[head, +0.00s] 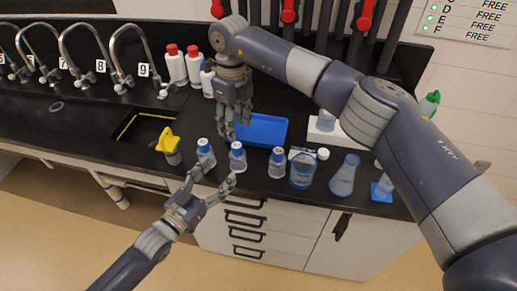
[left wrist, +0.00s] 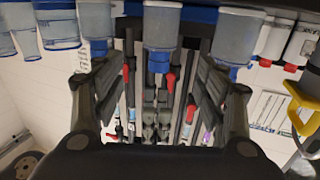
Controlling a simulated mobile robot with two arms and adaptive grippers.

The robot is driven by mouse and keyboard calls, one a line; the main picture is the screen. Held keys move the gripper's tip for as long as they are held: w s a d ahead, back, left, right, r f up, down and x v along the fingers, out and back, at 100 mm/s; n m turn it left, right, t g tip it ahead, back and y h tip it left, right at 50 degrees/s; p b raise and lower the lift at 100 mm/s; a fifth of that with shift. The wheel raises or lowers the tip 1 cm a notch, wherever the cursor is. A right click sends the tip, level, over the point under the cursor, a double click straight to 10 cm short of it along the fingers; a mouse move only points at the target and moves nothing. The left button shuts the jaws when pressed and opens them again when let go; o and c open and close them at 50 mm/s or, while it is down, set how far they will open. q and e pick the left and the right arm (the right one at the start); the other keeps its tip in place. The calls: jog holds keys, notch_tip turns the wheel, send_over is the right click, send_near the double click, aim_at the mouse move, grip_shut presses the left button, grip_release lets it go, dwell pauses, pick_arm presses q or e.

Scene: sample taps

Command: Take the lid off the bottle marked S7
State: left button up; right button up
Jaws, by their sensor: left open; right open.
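I cannot read which is S7. My left gripper (head: 212,177) is open and empty in front of the left and middle bottles. In the left wrist view, which is upside down, the middle bottle (left wrist: 162,28) is beyond the gap between my left fingers (left wrist: 160,100). My right gripper (head: 232,128) is open, pointing down, just behind and above the left and middle bottles.
A blue tray (head: 265,128) lies behind the bottles. A beaker (head: 302,171) and a flask (head: 344,177) stand to the right. A yellow-topped container (head: 170,148) is at the left, near the sink (head: 143,130). Red-capped white bottles (head: 176,66) stand behind.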

aim_at(234, 153)
pick_arm(q)
jog(key=x, duration=1)
jog(key=shift+w+r, duration=0.1)
jog(key=shift+r, duration=0.3)
jog(key=shift+d, duration=0.1)
jog(key=c, duration=1.2)
jog(key=o, duration=1.2)
jog(key=shift+c, duration=0.2)
